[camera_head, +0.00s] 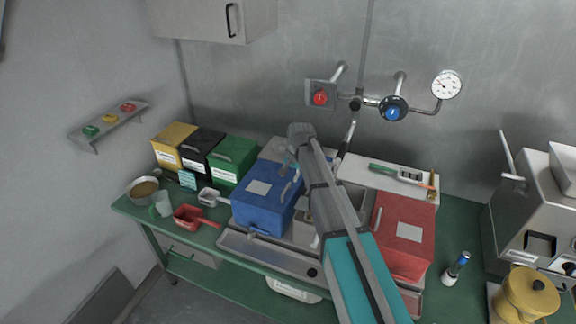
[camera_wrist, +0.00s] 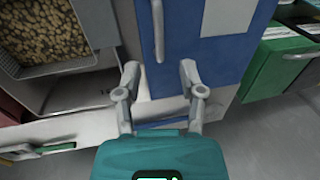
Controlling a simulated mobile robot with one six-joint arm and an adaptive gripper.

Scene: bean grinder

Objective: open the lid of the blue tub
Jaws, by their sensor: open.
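The blue tub (camera_head: 262,208) stands on the green bench in the head view, its lid down, with a white label on top. In the wrist view the blue lid (camera_wrist: 195,62) fills the upper middle. A grey bar handle (camera_wrist: 158,30) runs along the lid near its left edge in that view. My gripper (camera_wrist: 160,75) is open and empty, and its two fingertips lie either side of the line of the handle's near end. I cannot tell whether they touch the lid. In the head view my gripper (camera_head: 291,157) is over the tub's back right part, partly hidden by my arm.
A bin of brown beans (camera_wrist: 45,28) is beside the blue tub. A green tub (camera_head: 232,160) stands on its other side, with black and yellow tubs beyond. A red tub (camera_head: 406,232) is to the right. Pipes with valves (camera_head: 393,108) stick out from the wall behind.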

